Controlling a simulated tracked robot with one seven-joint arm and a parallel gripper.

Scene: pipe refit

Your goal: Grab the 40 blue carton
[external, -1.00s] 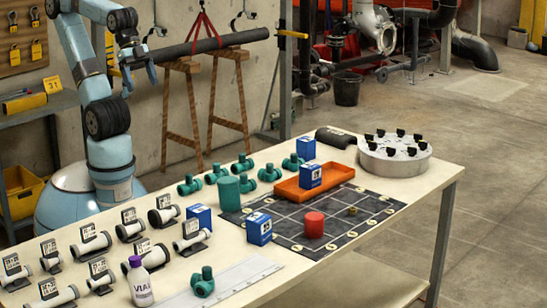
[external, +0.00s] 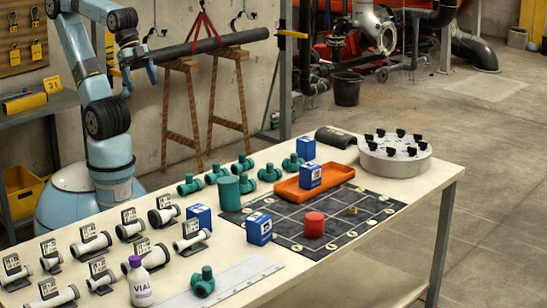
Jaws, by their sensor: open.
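Several blue cartons with white labels are in the external view. One blue carton (external: 306,148) stands at the back of the table behind the orange tray. Another carton (external: 311,176) is at the orange tray (external: 285,191). A third carton (external: 199,217) stands left of the dark grid mat, and a fourth carton (external: 258,228) stands on the mat's left front part. The label numbers are too small to read surely, so I cannot tell which is 40. My gripper (external: 139,79) is open and empty, high at the upper left, well away from all the cartons.
The grid mat (external: 345,224) bears a red cylinder (external: 314,225) and a small brass piece (external: 352,211). Teal fittings (external: 217,174) and a teal cylinder (external: 228,193) stand near the cartons. White pipe pieces (external: 90,242), a bottle (external: 139,282) and a ruler (external: 235,283) fill the front left.

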